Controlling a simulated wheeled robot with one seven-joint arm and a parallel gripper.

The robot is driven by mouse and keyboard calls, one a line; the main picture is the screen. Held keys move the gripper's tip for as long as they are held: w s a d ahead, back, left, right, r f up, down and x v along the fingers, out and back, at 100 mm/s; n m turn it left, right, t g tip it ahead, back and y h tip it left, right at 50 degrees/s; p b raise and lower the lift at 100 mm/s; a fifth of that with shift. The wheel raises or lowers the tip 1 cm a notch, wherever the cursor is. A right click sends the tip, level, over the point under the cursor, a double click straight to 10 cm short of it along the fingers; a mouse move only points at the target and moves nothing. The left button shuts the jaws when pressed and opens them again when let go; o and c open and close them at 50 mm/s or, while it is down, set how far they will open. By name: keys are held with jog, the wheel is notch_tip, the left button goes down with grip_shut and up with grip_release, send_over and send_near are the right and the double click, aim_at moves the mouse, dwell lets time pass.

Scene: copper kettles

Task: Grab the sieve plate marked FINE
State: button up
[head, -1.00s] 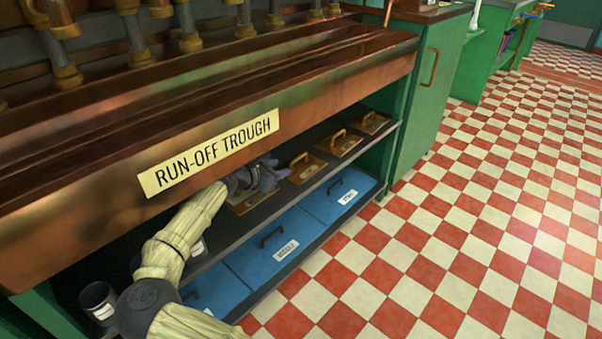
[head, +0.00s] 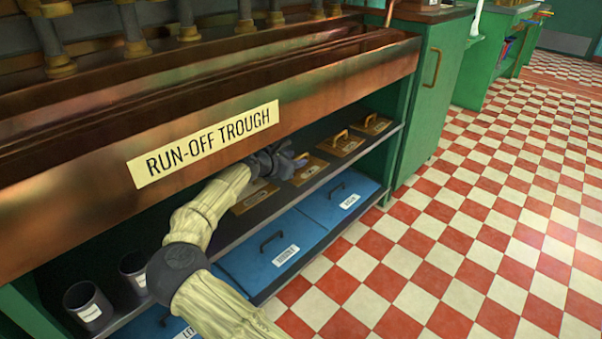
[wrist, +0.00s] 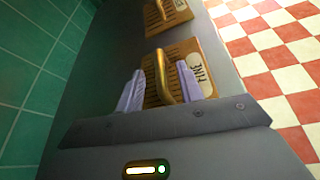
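The sieve plate marked FINE (wrist: 206,62) is a brown slotted plate with a brass loop handle and a pale label, lying on the shelf in the wrist view. My gripper (wrist: 160,92) is open, with one pale purple finger on each side of the handle and gaps visible beside it. I cannot tell how deep the handle sits between the fingers. In the head view my gripper (head: 296,161) is at a plate (head: 312,173) in the shelf row and hides its handle. That plate's label is too small to read there.
Other sieve plates (head: 341,147) lie along the shelf, one (wrist: 168,18) just beyond FINE in the wrist view. Below are blue lidded boxes (head: 270,250). Dark cups (head: 88,306) stand at the left. The copper run-off trough (head: 330,85) overhangs the shelf. The checkered floor is clear.

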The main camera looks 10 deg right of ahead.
jog(key=shift+w+d, duration=0.15)
jog(key=shift+d, duration=0.15)
jog(key=shift+a, duration=0.1)
grip_shut()
jog(key=shift+f, duration=0.1)
dwell(1.3)
jog(key=shift+a, duration=0.1)
